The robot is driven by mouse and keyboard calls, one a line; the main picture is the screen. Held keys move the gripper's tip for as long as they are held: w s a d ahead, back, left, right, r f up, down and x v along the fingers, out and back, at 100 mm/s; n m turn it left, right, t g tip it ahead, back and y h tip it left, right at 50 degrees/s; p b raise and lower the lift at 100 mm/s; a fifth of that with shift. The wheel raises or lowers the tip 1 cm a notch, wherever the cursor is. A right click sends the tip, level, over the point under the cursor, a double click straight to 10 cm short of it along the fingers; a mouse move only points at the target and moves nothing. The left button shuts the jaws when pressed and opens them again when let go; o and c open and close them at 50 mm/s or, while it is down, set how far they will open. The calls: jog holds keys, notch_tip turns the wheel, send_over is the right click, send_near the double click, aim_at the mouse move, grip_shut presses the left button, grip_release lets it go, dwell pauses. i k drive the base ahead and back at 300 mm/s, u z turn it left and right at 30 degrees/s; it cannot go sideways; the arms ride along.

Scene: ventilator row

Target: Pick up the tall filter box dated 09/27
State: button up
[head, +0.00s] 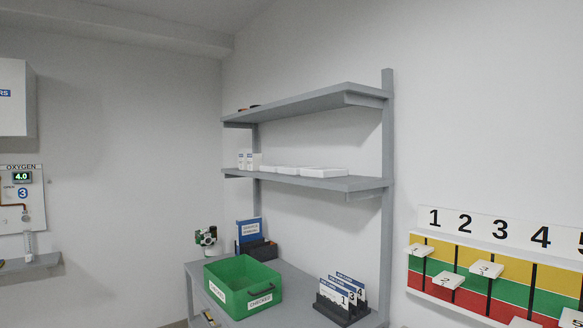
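On the middle shelf (330,183) of the grey rack, two small upright white boxes with blue marks stand side by side at the left end. They are the left upright box (242,160) and the right upright box (254,162). Several flat white boxes lie to their right, among them a larger flat box (323,172) near the right end. No date can be read on any box, so I cannot tell which is dated 09/27. My gripper is not in view.
Below the shelves, a grey table holds a green crate (243,287), card holders (341,300), a blue binder (249,232) and a green-and-white device (207,237). A numbered colour board (495,270) is on the right wall, an oxygen panel (22,198) on the left.

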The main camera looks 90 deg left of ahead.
aim_at(243, 157)
jog(key=u, duration=3.65)
jog(key=k, duration=1.3)
jog(key=u, duration=0.65)
jog(key=i, duration=1.85)
jog(key=u, duration=0.05)
